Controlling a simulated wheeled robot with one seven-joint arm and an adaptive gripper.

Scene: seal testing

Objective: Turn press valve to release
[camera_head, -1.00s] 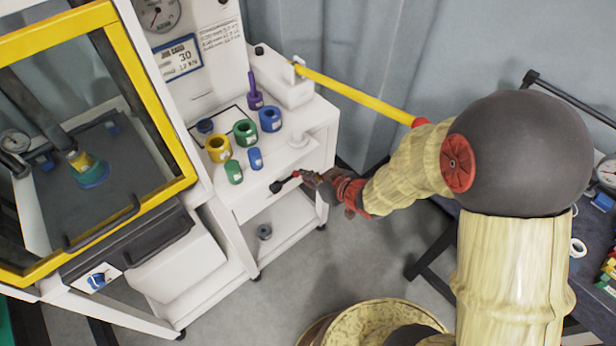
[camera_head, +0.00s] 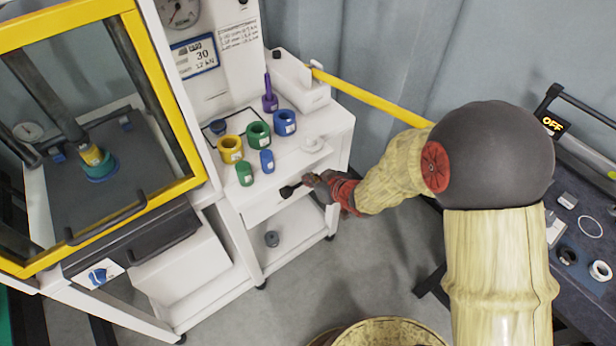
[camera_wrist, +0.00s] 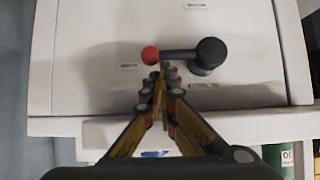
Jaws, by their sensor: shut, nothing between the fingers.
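The valve is a black lever with a round pivot hub (camera_wrist: 208,54) and a red ball end (camera_wrist: 150,55) on a white panel in the wrist view. The lever lies about level there. Its black hub (camera_head: 287,191) shows on the cart's front in the head view, where my gripper covers the rest. My gripper (camera_wrist: 165,72) is shut and empty, its tips at or just below the lever near the ball end; I cannot tell whether they touch. In the head view my gripper (camera_head: 313,181) is right of the hub.
Green (camera_head: 258,135), yellow (camera_head: 231,149) and blue (camera_head: 285,122) rings stand on the cart top above. A long yellow bar (camera_head: 370,98) reaches behind my arm. The yellow-framed press (camera_head: 160,100) is at left. A dark table (camera_head: 590,235) with small parts is at right.

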